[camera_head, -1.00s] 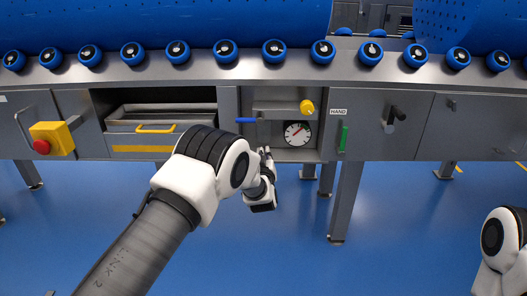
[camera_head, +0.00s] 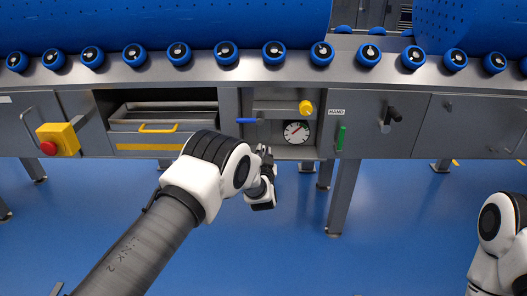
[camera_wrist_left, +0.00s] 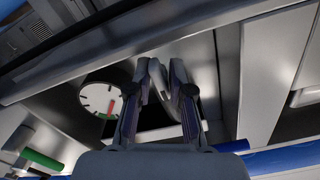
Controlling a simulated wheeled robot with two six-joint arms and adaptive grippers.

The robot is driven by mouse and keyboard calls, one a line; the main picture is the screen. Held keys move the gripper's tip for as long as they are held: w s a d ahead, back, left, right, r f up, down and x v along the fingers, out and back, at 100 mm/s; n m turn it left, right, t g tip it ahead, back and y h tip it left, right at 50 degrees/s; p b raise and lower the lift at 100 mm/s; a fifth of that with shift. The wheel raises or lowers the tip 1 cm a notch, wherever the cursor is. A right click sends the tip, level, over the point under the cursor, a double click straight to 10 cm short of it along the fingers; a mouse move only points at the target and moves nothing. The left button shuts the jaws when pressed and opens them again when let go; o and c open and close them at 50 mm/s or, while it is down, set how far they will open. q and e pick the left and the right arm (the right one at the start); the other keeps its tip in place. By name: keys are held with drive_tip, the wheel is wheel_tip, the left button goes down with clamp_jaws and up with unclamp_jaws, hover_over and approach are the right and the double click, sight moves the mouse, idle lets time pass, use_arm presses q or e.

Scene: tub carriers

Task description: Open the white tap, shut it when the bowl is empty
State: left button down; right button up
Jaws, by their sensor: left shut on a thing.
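My left gripper (camera_head: 264,158) reaches up to the lower edge of an open niche in the grey metal front. In the left wrist view its two fingers (camera_wrist_left: 158,90) are closed about a narrow pale piece (camera_wrist_left: 157,82), which looks like the white tap's handle. Most of the tap is hidden behind the fingers and hand in the head view. A round white dial (camera_head: 296,132) with a red mark is in the niche; it also shows in the left wrist view (camera_wrist_left: 97,97). I cannot make out a bowl. My right gripper is out of the picture.
A blue lever (camera_head: 248,121) is left of the niche, a yellow knob (camera_head: 305,107) inside it and a green handle (camera_head: 341,138) at its right. A yellow box with a red button (camera_head: 57,141) sticks out at left. Blue rollers line the top.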

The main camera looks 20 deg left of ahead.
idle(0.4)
use_arm(q)
drive_tip(key=c, duration=1.1)
unclamp_jaws()
drive_tip(key=shift+o, duration=0.2)
drive_tip(key=v, duration=1.2)
